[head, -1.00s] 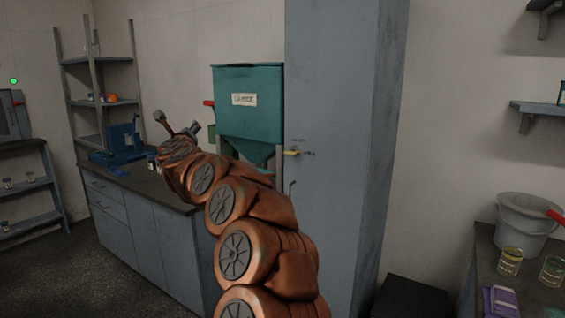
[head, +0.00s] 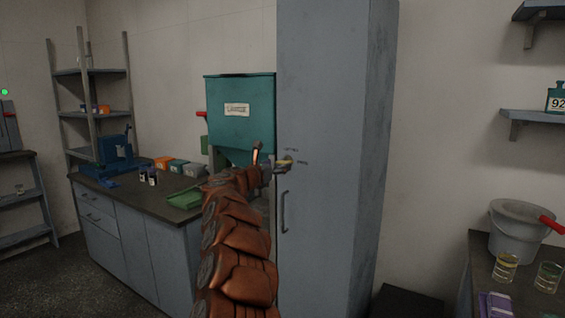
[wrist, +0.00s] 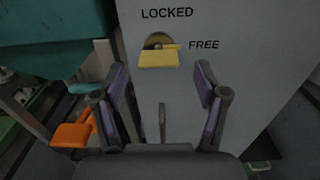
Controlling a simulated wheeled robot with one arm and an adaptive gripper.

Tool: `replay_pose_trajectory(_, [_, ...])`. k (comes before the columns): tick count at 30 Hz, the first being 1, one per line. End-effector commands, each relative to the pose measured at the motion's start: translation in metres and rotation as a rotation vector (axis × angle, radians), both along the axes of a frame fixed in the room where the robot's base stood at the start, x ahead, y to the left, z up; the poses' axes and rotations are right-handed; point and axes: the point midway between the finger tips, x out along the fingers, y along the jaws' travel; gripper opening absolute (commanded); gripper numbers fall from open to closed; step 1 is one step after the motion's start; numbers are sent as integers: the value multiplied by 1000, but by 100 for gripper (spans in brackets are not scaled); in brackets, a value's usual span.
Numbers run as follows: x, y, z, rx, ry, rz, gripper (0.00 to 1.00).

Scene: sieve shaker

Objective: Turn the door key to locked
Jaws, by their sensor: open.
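The yellow door key (wrist: 159,59) sits in a round brass lock on the grey cabinet door (wrist: 180,100). In the wrist view, the word LOCKED stands above the lock and FREE to its right. A thin part of the key points right, toward FREE. In the head view the key (head: 284,162) shows just beyond my gripper. My gripper (wrist: 160,78) is open, its two fingers spread to the left and right below the key. The key looks centred between them and is not gripped. The exact gap to it cannot be told.
The vertical door handle (head: 284,212) is below the lock. A teal hopper (head: 240,110) stands close on the left. An orange handle (wrist: 73,134) shows beside the left finger in the wrist view. A worktop (head: 130,192) holds a green tray and small boxes.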

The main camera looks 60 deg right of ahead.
Motion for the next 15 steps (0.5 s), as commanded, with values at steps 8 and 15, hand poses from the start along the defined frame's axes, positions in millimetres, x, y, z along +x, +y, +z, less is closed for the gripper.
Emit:
replay_pose_trajectory(8, [1, -24, 2, -2, 4, -1, 73])
replay_pose_trajectory(15, [3, -38, 1, -2, 3, 3, 73])
